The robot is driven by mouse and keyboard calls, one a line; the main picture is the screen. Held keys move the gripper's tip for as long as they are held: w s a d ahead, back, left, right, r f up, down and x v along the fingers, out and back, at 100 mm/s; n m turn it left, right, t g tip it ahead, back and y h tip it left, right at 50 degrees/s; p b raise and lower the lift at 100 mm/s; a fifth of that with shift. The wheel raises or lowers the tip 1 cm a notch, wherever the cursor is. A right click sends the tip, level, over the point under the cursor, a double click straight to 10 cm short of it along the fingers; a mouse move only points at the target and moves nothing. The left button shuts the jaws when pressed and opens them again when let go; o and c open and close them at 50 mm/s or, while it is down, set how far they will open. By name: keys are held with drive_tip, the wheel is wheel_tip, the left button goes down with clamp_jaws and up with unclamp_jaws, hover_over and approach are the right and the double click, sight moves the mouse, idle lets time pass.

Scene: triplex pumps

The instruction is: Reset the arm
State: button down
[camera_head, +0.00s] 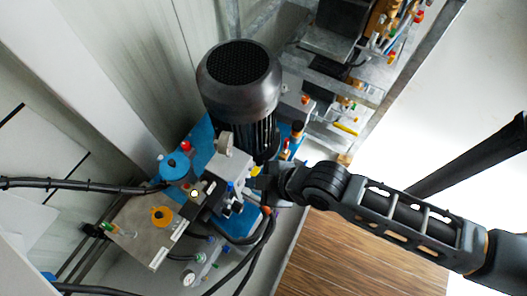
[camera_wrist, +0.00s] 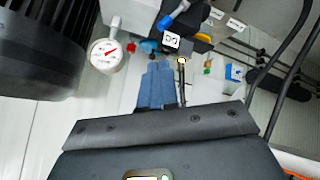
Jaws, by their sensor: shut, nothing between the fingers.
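My arm (camera_head: 395,215) reaches in from the right in the head view. My gripper (camera_head: 257,182) is at its left end, close beside the pump unit's valve block (camera_head: 232,168); the fingertips are hard to make out there. In the wrist view, the two blue fingers of my gripper (camera_wrist: 157,84) are together and empty. Past their tips are a black-and-white tag (camera_wrist: 171,40) and a blue lever (camera_wrist: 172,18). I cannot tell whether the fingertips touch anything.
A large black motor (camera_head: 238,80) stands just behind the gripper. A pressure gauge (camera_wrist: 106,55) is left of the fingers. Black hoses (camera_head: 262,240) hang below the valve block. A metal frame (camera_head: 345,90) with more valves stands at upper right. Wooden flooring (camera_head: 340,255) lies below the arm.

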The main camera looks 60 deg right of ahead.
drive_tip(key=shift+s+d+r+m+t, duration=0.15)
drive_tip(key=shift+s+r+m+t, duration=0.3)
drive_tip(key=shift+s+r, duration=0.6)
drive_tip(key=shift+r, duration=0.1)
